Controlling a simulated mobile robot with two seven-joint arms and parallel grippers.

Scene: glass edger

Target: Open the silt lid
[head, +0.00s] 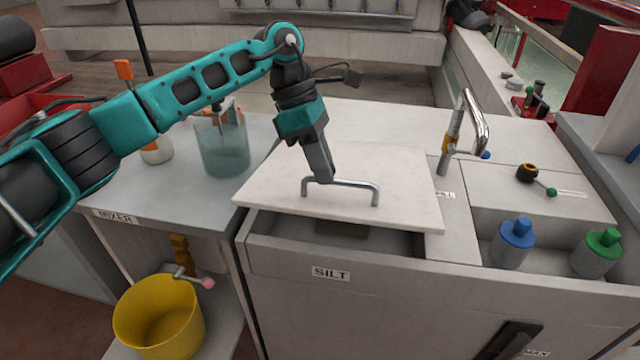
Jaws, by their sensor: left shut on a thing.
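The silt lid (270,199) is a flat white panel with a grey bar handle (357,183). It lies over the box labelled SILT (290,262), and a dark opening (400,240) shows along its front edge. The lid looks shifted back or slightly raised at the front; I cannot tell which. My left gripper (322,180) points down and is shut on the left part of the handle. My right gripper is not in view.
A chrome tap (470,125) stands just right of the lid. Blue (513,242) and green-capped (597,253) bottles sit in the right recess. A translucent beaker (223,145) stands on the mixer table (150,195) at left. A yellow bucket (160,315) is below.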

